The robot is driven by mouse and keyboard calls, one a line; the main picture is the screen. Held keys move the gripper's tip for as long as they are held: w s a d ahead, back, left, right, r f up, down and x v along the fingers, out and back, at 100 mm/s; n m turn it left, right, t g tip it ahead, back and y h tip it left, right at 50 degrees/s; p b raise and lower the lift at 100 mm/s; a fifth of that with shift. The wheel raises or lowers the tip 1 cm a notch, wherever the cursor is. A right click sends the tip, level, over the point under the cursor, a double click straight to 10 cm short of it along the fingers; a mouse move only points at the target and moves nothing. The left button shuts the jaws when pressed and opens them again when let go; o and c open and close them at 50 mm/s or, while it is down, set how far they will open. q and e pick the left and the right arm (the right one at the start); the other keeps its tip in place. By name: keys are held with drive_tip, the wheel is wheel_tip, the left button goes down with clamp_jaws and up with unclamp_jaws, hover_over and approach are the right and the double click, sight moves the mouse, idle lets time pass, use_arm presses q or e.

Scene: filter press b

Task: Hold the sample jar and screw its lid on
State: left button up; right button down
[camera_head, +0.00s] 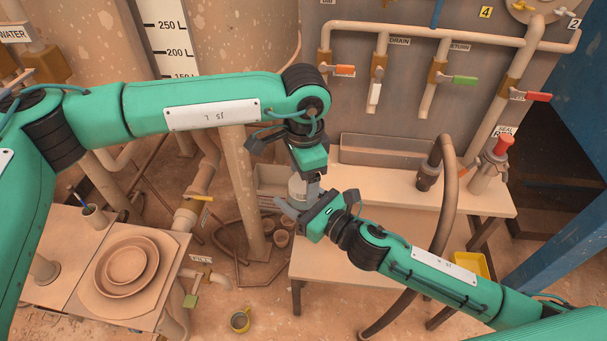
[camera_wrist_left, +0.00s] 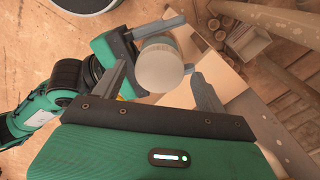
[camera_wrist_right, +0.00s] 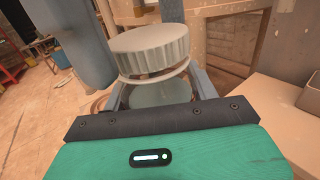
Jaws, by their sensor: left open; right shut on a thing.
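The sample jar (camera_wrist_right: 158,95) is a pale greenish clear jar, held between the fingers of my right gripper (camera_wrist_right: 163,90), which is shut on it. The white ribbed lid (camera_wrist_right: 150,48) sits over the jar's mouth, with a pale rim showing below it. I cannot tell how far it is threaded. In the left wrist view the lid (camera_wrist_left: 160,66) shows as a round disc between the spread fingers of my left gripper (camera_wrist_left: 163,85), which is open and comes from above. In the head view both grippers meet at the jar (camera_head: 297,186), which is partly hidden.
The jar is held above the near left of a pale bench (camera_head: 345,262). A long tray (camera_head: 385,151), a dark hose (camera_head: 447,190) and a red-topped fitting (camera_head: 489,172) are at the back right. A side table with stacked round dishes (camera_head: 125,267) stands left.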

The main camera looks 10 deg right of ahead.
use_arm(q)
drive_tip(key=shift+r, duration=2.25)
drive_tip(key=shift+c, duration=0.3)
